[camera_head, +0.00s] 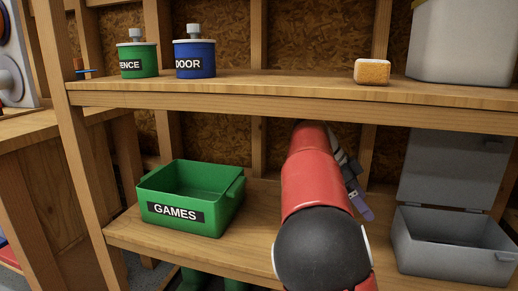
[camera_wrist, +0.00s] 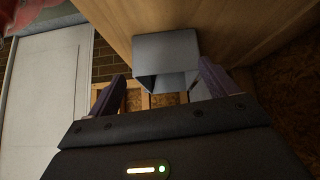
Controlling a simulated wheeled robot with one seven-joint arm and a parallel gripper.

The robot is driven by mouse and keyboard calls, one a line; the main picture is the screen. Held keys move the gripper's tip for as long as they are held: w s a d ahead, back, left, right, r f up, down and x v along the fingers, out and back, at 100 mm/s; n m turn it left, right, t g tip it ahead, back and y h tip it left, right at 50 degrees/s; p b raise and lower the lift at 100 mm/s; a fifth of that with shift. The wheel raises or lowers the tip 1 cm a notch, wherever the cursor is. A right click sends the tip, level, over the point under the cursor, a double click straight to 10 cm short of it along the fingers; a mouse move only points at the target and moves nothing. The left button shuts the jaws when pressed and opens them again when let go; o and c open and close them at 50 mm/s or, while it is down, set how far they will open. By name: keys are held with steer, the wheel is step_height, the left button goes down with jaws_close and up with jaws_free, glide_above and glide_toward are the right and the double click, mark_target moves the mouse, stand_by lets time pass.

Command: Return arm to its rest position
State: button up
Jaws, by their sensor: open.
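My red arm (camera_head: 312,180) reaches into the bay between the upper and lower shelves, with its black joint nearest the camera. My gripper (camera_head: 362,207) is mostly hidden behind the arm in the head view; a purple-grey finger shows just right of it, left of the grey lidded box (camera_head: 450,243). In the wrist view my gripper (camera_wrist: 162,84) has its two purple fingers wide apart, with nothing held between them. A grey box-like shape (camera_wrist: 166,46) shows beyond the fingers, apart from them.
A green GAMES bin (camera_head: 225,215) stands on the lower shelf (camera_head: 135,235), left of my arm. The upper shelf (camera_head: 290,86) bears a green can (camera_head: 137,59), a blue can (camera_head: 194,58), a sponge (camera_head: 372,72) and a pale container (camera_head: 463,40). Wooden posts stand close around.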

steer(key=s+n+t+y+p, duration=0.3)
steer(key=s+n+y, duration=0.3)
steer(key=s+n, duration=0.4)
steer(key=s+a+f+n+t+p, duration=0.1)
steer(key=s+a+n, duration=0.2)
steer(key=s, duration=0.2)
steer(key=s+a+f+n+t+y+p, duration=0.1)
steer(key=s+a+n+t, duration=0.1)
steer(key=s, duration=0.4)
steer(key=s+a+f+n+t+p, duration=0.1)
steer(key=s+a+n, duration=0.2)
steer(key=s+n, duration=0.2)
steer(key=shift+s+a+f+t+y, duration=0.3)
steer(key=shift+s+f+t, duration=0.05)
steer(key=shift+s+t, duration=0.05)
